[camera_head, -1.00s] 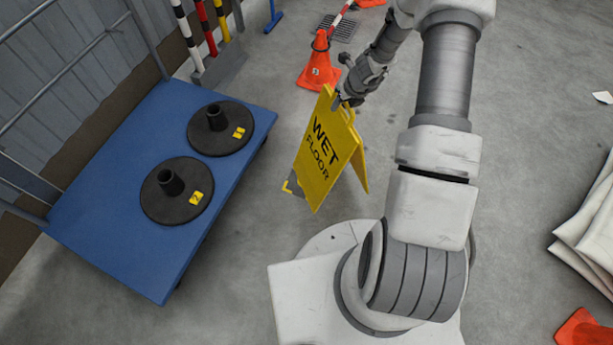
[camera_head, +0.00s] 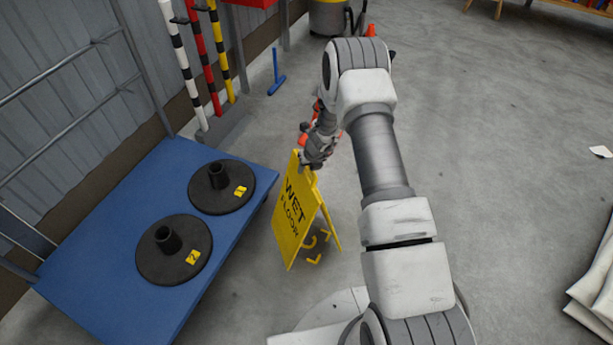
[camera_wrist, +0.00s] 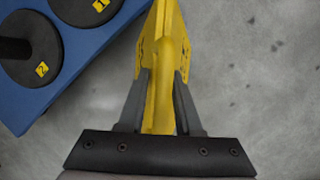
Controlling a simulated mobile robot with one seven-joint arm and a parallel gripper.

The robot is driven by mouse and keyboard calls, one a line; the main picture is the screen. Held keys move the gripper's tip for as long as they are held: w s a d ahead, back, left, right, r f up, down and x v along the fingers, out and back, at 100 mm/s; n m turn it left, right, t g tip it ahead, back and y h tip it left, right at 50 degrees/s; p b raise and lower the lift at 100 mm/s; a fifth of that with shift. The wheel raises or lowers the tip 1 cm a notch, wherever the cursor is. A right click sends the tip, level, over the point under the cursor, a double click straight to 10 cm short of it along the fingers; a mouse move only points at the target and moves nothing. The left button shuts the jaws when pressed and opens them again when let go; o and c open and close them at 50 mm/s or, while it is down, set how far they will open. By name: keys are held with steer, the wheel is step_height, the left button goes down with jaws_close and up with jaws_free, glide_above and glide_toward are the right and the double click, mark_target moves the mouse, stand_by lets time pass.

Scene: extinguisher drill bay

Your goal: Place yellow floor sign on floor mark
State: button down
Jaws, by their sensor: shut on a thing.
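The yellow floor sign (camera_head: 294,222) is an A-frame lettered "WET FLOOR", standing upright with its two panels spread, right of the blue platform. My gripper (camera_head: 307,164) is shut on its top edge. In the wrist view, the two grey fingers of my gripper (camera_wrist: 161,80) clasp the yellow sign (camera_wrist: 162,50) from both sides. The floor mark (camera_head: 314,259), made of yellow corner pieces and curved strokes, shows between and beside the panels. The front panel hides part of it. I cannot tell whether the sign's feet touch the floor.
A blue platform (camera_head: 110,240) with two black bases, numbered 1 (camera_head: 222,187) and 2 (camera_head: 174,250), stands close on the left. Striped posts (camera_head: 205,60) stand behind it. Folded white sheets (camera_head: 597,290) lie far right. The floor right of my arm is mostly clear.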

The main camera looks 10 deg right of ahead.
steer(key=shift+f+b, duration=0.95)
steer(key=shift+f, duration=0.95)
steer(key=shift+f+b, duration=0.3)
steer(key=shift+f, duration=0.05)
steer(key=shift+f, duration=0.1)
steer(key=c, duration=0.6)
jaws_free()
steer(key=shift+s+d+f, duration=0.1)
steer(key=shift+f, duration=0.05)
